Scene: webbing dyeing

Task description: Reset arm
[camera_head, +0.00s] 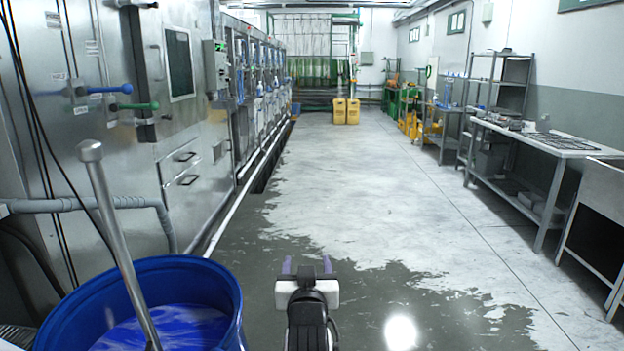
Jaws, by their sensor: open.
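My gripper (306,266) shows at the bottom middle of the head view, at the end of my dark arm. Its two purple-grey fingers point away from me and stand apart, with nothing between them. It is over the wet grey floor, to the right of a blue barrel and apart from it.
The blue barrel (231,302) at lower left holds blue liquid, and a metal rod (121,240) leans out of it. Steel machines (185,130) line the left. A work table (545,146) and shelves stand at right. Yellow containers (346,111) stand far back. The middle aisle is clear.

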